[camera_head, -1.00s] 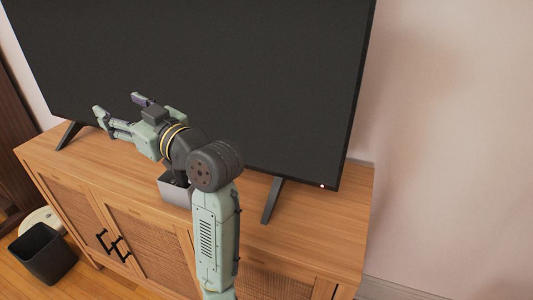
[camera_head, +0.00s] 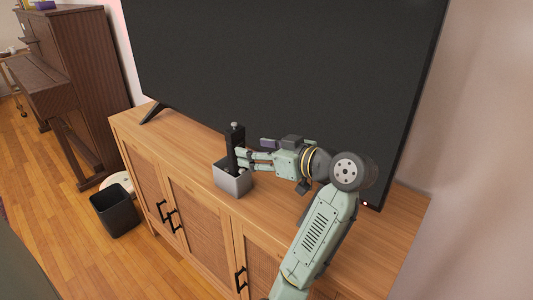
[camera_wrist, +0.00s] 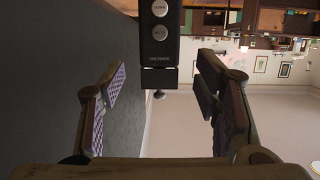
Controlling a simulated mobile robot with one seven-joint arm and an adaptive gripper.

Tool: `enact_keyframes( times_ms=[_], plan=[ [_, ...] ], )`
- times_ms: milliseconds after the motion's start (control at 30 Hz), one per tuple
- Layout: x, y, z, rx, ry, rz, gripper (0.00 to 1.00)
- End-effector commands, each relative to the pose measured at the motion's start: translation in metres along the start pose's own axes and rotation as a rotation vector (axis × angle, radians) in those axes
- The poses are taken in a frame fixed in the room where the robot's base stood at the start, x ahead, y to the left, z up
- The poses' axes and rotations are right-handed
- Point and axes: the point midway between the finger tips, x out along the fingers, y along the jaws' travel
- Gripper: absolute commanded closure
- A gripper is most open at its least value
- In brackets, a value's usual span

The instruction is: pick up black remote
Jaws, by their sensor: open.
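The black remote (camera_head: 235,138) stands upright in a small grey box (camera_head: 235,186) on the wooden cabinet in the head view. Its upper part sticks out above the rim; the lower part is hidden inside. In the wrist view the remote (camera_wrist: 160,40) shows two round light buttons and sits between the two finger pads, with a visible gap on each side. My gripper (camera_head: 241,157) is open and comes from the right, its fingertips beside the remote just above the box. In the wrist view my gripper (camera_wrist: 161,85) holds nothing.
A large dark television (camera_head: 285,75) stands close behind the box and arm on the wooden cabinet (camera_head: 185,135). A black bin (camera_head: 114,210) stands on the floor at left, and a brown piano (camera_head: 75,80) is farther back. The cabinet top left of the box is clear.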

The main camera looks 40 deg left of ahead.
Motion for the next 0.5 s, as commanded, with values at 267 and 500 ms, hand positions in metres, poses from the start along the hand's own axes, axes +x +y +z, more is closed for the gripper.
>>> enact_keyframes(
  times_ms=[267,500],
  plan=[
    [0.029,0.0,0.001,-0.001,0.0,0.0,0.43],
    [0.048,0.001,0.0,-0.001,0.0,0.002,0.43]
  ],
)
